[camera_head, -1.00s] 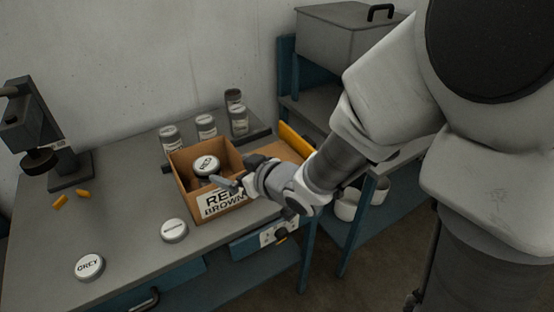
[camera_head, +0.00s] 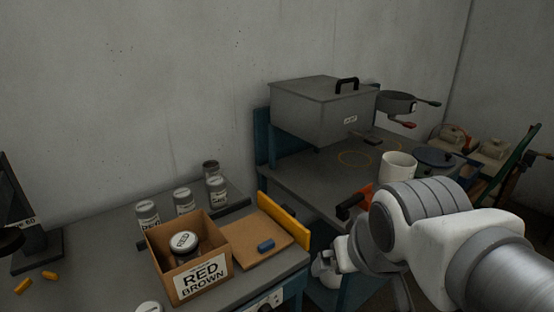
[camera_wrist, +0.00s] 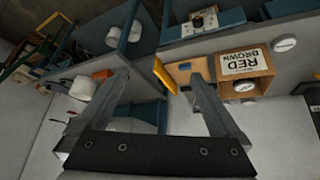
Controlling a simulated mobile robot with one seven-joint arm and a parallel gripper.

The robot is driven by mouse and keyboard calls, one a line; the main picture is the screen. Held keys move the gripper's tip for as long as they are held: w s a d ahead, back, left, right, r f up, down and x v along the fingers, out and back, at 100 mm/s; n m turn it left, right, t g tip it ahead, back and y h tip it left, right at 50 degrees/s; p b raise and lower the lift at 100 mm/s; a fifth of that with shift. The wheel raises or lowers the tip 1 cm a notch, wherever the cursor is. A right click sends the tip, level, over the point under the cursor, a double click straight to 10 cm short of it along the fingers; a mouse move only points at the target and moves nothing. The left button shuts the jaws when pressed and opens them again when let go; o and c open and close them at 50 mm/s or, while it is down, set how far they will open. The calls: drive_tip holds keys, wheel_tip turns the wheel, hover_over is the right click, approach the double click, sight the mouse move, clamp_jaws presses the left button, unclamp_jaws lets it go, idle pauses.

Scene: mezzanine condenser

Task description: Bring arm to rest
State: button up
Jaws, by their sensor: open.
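My gripper (camera_wrist: 160,78) is open, with its two grey fingers spread and nothing between them in the wrist view. In the head view my arm reaches in from the lower right, folded in front of the shelf unit, clear of the workbench box. The gripper's fingers are not clearly made out there. The cardboard box (camera_head: 203,275) labelled RED BROWN stands on the bench and holds a lidded jar (camera_head: 184,243). The box also shows upper right in the wrist view (camera_wrist: 262,73), apart from my fingers.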

drive_tip(key=s, duration=0.3)
drive_tip(key=shift+s+r+g, duration=0.2)
drive_tip(key=shift+g, duration=0.2)
wheel_tip(320, 180, up, 8)
drive_tip(key=p, duration=0.8)
drive_tip(key=shift+r, duration=0.2)
